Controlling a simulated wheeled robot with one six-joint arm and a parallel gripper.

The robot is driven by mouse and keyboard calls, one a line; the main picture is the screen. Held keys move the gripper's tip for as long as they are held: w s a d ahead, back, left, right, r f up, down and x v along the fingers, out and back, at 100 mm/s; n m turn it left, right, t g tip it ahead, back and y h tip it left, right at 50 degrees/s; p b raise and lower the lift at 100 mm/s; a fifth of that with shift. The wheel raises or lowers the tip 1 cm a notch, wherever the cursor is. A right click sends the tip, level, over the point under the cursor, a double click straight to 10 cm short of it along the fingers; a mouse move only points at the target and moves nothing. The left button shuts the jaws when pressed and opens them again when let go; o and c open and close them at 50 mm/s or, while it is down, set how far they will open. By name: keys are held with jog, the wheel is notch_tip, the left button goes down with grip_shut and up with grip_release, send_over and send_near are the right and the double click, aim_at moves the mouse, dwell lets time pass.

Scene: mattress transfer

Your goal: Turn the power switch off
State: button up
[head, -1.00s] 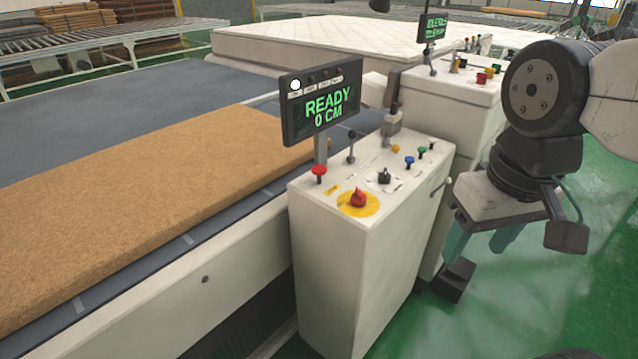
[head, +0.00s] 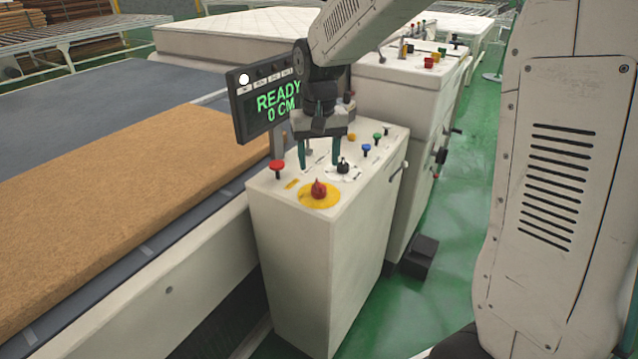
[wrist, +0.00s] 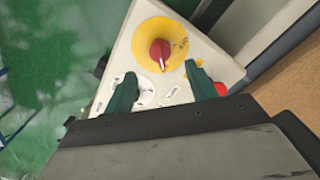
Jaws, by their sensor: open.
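A red rotary knob (head: 319,189) on a round yellow plate, which looks like the power switch, sits at the near end of the white console's (head: 305,250) top. The knob also shows in the wrist view (wrist: 160,50), with a pale pointer mark. My gripper (head: 320,164) is open and empty, with its teal fingers pointing down over the panel, behind the red knob in the head view. In the wrist view, my gripper's fingers (wrist: 162,75) are spread below the knob, apart from it. A black knob (head: 343,166) is close beside the right finger.
A red push button (head: 277,166) stands left of the knob. Blue (head: 366,149) and green (head: 377,137) buttons stand farther back. A display (head: 268,98) reads "READY 0 CM" beside my arm. A brown slab (head: 120,200) lies on the conveyor at left.

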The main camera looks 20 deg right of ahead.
aim_at(319, 183)
notch_tip(319, 183, down, 8)
jog(key=shift+r, duration=0.15)
dwell(0.3)
jog(key=c, duration=1)
